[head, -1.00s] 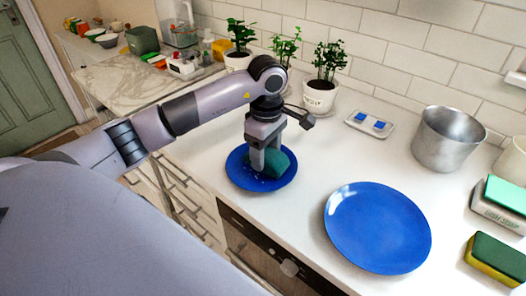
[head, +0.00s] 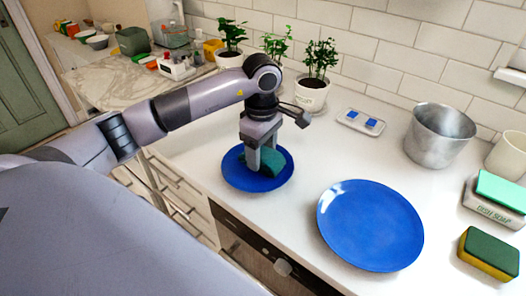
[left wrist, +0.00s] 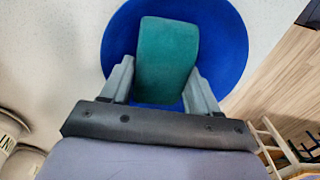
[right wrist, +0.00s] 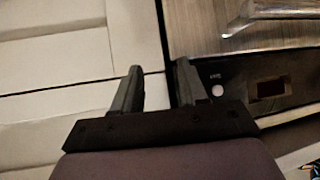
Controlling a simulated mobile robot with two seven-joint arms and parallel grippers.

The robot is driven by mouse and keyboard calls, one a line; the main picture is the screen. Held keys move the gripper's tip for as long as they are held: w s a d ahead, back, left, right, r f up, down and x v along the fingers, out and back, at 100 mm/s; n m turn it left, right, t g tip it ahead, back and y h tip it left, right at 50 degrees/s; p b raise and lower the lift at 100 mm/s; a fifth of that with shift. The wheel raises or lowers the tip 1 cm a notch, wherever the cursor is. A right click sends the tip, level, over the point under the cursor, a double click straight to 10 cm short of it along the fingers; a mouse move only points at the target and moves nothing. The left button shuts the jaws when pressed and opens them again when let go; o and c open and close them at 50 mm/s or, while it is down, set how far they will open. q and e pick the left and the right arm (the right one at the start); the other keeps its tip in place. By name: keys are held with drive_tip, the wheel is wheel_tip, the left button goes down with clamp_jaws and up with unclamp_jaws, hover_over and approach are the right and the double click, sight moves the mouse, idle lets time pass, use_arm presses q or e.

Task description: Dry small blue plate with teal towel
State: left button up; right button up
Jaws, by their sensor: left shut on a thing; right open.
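The small blue plate (head: 236,177) lies on the white counter near its front edge; it also shows in the left wrist view (left wrist: 228,55). My left gripper (head: 262,168) points down over this plate, shut on the folded teal towel (left wrist: 167,55). In the head view the towel (head: 274,160) rests on or just above the plate; I cannot tell if it touches. The plate's middle is hidden by the towel. My right gripper (right wrist: 157,88) shows only in its wrist view, open and empty, in front of the cabinet and oven fronts.
A large blue plate (head: 370,225) lies to the right. A metal pot (head: 438,137), a soap dish (head: 492,205) and a sponge (head: 488,254) stand farther right. Potted plants (head: 311,94) and a small tray (head: 360,122) are behind. Counter between the plates is clear.

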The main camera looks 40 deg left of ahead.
use_arm(q)
wheel_tip(320, 180, up, 4)
drive_tip(key=shift+f+p, duration=0.25)
drive_tip(key=shift+p, duration=0.2)
drive_tip(key=shift+r, duration=2.3)
